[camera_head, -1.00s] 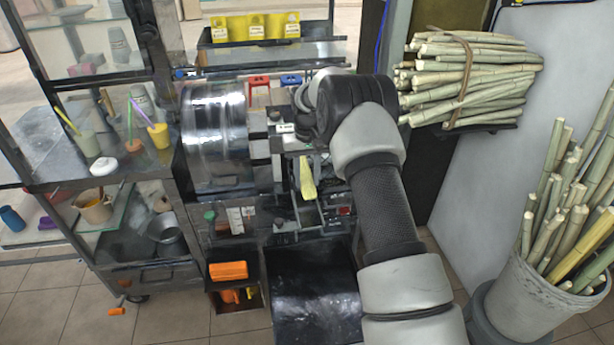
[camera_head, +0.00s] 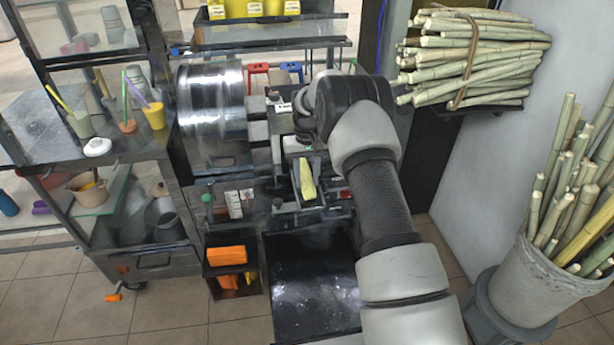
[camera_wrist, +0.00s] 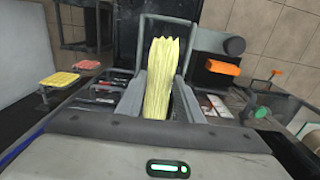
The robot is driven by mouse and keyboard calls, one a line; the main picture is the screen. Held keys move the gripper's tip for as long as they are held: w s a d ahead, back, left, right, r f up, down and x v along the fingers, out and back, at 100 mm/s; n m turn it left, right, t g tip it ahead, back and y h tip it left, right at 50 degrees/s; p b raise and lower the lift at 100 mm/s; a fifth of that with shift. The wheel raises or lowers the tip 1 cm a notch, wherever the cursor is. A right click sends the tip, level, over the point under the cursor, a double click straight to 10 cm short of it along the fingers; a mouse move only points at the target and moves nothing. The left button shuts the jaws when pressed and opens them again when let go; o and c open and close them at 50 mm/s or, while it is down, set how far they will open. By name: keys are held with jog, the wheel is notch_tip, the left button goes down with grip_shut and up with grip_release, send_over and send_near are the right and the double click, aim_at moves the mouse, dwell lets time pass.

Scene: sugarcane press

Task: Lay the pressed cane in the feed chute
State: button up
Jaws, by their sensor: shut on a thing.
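The pressed cane (camera_head: 307,180) is a flat, pale yellow, fibrous strip. It shows in the head view in front of the press, to the right of the shiny drum (camera_head: 212,115). In the wrist view the cane (camera_wrist: 159,75) points away from my gripper, lengthwise between its two grey fingers. My gripper (camera_wrist: 158,97) is shut on the near part of the cane; in the head view my arm hides much of it. A black sloping chute (camera_head: 313,285) lies below and nearer in the head view. I cannot tell whether it is the feed chute.
A bound cane bundle (camera_head: 465,60) rests on a shelf at the upper right. A grey bucket (camera_head: 525,285) of upright canes stands at the right. An orange block (camera_head: 226,255) sits left of the black chute. Glass shelves with cups stand at the left.

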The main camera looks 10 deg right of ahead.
jog(key=o, duration=1.3)
